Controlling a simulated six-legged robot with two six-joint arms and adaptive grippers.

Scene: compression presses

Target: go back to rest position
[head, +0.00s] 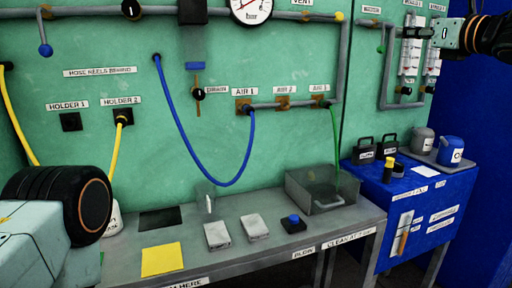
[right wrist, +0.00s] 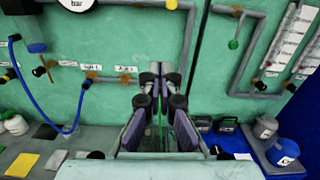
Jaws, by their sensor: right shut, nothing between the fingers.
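My right gripper (head: 418,32) is at the upper right of the head view, raised in front of the wall near the gauge tubes. In the right wrist view its fingers (right wrist: 160,85) are together in the middle, with nothing held. A green hose (head: 335,140) hangs on the wall well below and left of it; in the right wrist view it shows behind the fingers. My left arm fills the lower left of the head view as a pale link with a black joint; its gripper is out of view.
A grey bench (head: 225,262) carries a yellow pad (head: 162,259), a blue button (head: 293,219) and a clear bin (head: 318,205). A blue cabinet (head: 395,215) stands at right with containers. A blue hose (head: 185,150) and a yellow hose (head: 116,150) hang from the wall. Pipes (head: 345,60) run along it.

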